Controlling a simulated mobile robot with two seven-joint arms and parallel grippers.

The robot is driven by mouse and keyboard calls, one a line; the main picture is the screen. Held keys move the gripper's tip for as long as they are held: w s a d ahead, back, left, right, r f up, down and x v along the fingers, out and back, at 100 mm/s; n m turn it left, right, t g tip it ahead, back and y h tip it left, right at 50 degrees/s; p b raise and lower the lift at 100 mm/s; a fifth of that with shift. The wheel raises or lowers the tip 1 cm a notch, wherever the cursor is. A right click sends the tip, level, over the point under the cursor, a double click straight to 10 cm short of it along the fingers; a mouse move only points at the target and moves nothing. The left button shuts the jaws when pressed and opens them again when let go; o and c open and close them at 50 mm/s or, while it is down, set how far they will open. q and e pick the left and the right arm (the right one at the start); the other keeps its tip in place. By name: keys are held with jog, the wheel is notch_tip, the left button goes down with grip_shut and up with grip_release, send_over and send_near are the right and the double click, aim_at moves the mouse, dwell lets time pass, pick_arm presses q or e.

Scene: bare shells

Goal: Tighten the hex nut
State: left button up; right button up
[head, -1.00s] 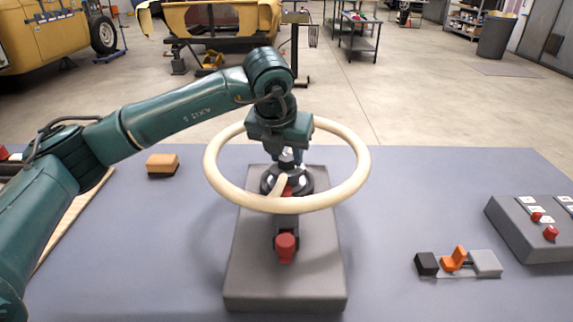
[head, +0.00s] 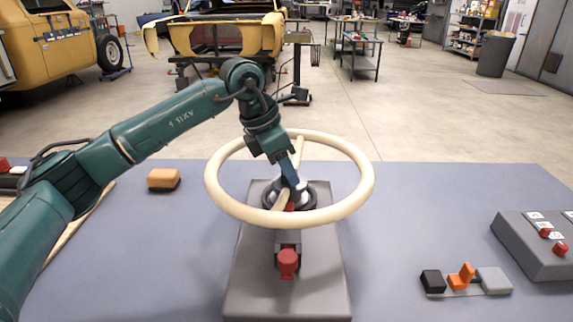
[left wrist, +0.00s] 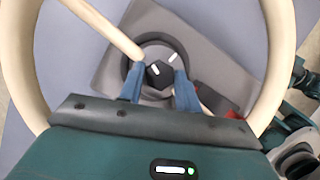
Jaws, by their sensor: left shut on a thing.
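A cream ring-shaped wheel (head: 362,190) stands level above a grey base block (head: 255,285), with a round dark hub (head: 311,197) at its middle. The dark hex nut (left wrist: 161,79) sits in the hub and bears a white mark. A second white mark on the hub lies up and right of it, not in line with it. My left gripper (head: 293,190) reaches down tilted inside the ring. In the left wrist view its blue fingers (left wrist: 160,84) are shut on the nut from both sides. In the head view the gripper hides most of the nut. My right gripper does not show.
A red knob (head: 288,263) sticks out at the front of the base. The wheel's spokes (left wrist: 105,30) pass close to the fingers. A tan block (head: 163,179) lies left; an orange-and-black clip piece (head: 464,276) and a button box (head: 535,250) stand right. The table between is clear.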

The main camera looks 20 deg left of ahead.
pick_arm(q)
jog(key=shift+r+m+g+p, duration=0.1)
jog(key=shift+m+g+p, duration=0.2)
jog(key=shift+m, duration=0.7)
jog(key=o, duration=1)
jog(key=v, duration=1.3)
jog(key=shift+w+a, duration=0.15)
jog(key=shift+a, duration=0.1)
